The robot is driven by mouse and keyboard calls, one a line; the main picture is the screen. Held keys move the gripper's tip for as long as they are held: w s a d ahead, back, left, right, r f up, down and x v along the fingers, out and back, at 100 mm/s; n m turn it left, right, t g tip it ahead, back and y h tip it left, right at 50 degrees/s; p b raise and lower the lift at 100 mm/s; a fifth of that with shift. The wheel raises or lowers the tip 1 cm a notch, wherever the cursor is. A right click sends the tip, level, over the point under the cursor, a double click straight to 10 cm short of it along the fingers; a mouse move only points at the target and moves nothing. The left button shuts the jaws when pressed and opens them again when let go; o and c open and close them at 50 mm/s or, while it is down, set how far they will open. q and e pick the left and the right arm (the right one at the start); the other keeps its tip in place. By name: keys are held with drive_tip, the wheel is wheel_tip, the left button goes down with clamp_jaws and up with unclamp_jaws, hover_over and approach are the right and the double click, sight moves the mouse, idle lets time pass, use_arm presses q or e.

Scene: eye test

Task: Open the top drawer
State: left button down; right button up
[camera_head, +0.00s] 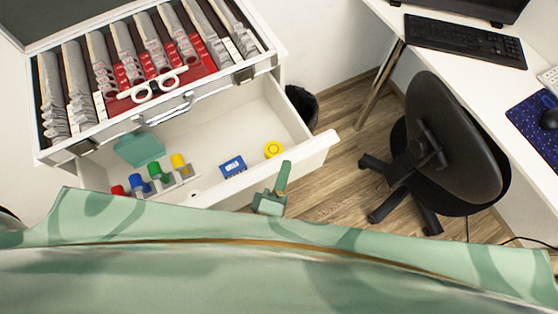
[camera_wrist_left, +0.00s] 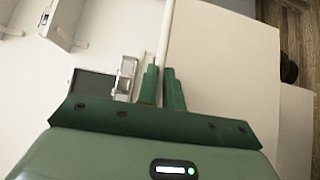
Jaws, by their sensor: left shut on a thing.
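The white top drawer (camera_head: 300,150) of the white cabinet stands pulled out in the head view, with its inside showing. My left gripper (camera_head: 283,178) is at the drawer's front panel, near the middle of the picture. In the left wrist view, the fingers of my left gripper (camera_wrist_left: 161,85) are on either side of a thin white panel edge (camera_wrist_left: 166,35), which fits the drawer front. The gripper is shut on it. The left part of the drawer front is hidden by a green shape. My right gripper is not in view.
Inside the drawer are a teal box (camera_head: 139,149), several coloured cylinders, a blue box (camera_head: 232,166) and a yellow roll (camera_head: 274,149). An open case (camera_head: 102,127) lies on the cabinet. A black bin (camera_head: 302,105), an office chair (camera_head: 450,150) and a white desk (camera_head: 470,85) stand right.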

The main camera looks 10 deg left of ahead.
use_arm(q)
drive_tip(key=shift+s+d, duration=0.15)
drive_tip(key=shift+s, duration=0.05)
idle(0.3)
drive_tip(key=c, duration=1.5)
unclamp_jaws()
drive_tip(key=shift+c, duration=0.2)
drive_tip(key=shift+s, duration=0.1)
